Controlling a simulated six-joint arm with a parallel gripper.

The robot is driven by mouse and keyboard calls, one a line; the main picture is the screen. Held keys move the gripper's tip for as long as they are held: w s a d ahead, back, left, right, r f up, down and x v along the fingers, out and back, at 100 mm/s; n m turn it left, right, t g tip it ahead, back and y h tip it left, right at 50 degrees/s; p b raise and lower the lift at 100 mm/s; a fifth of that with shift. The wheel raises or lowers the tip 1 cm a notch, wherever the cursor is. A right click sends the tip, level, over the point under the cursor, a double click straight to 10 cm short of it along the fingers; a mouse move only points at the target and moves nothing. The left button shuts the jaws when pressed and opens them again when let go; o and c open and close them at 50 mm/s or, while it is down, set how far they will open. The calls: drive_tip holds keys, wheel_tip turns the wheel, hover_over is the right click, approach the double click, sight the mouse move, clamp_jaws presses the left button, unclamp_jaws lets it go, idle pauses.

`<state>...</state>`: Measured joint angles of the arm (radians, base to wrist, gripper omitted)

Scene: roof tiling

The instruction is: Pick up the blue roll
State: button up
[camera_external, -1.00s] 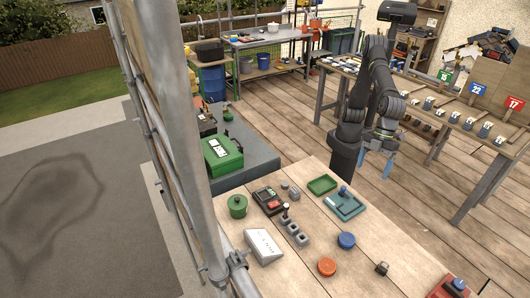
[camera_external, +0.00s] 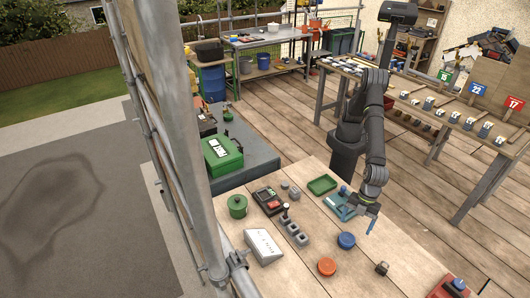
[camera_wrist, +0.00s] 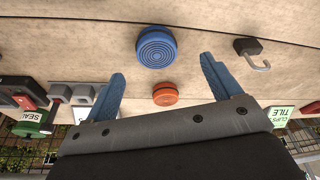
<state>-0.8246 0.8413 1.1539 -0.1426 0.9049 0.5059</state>
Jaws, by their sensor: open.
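The blue roll (camera_external: 346,240) is a short round disc lying on the wooden table. In the wrist view the blue roll (camera_wrist: 156,46) shows its ringed top face, beyond and between the two fingers. My gripper (camera_external: 366,218) is above the table, behind and slightly right of the roll in the external view. In the wrist view my gripper (camera_wrist: 160,78) has its blue fingers wide apart with nothing between them. The gripper does not touch the roll.
An orange roll (camera_external: 327,267) lies in front of the blue one. A padlock (camera_external: 382,268) lies to the right.

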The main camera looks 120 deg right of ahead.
sight(347, 238)
drive_tip(key=x, duration=0.3)
drive_tip(key=shift+w+x, duration=0.2)
drive_tip(key=shift+x, duration=0.7)
drive_tip(key=shift+w+x, duration=0.15)
drive_tip(key=shift+x, duration=0.75)
drive_tip(key=shift+w+x, duration=0.2)
drive_tip(key=shift+x, duration=0.7)
drive_tip(key=shift+d+r, duration=0.15)
drive_tip(key=shift+d, duration=0.05)
drive_tip(key=c, duration=1.1)
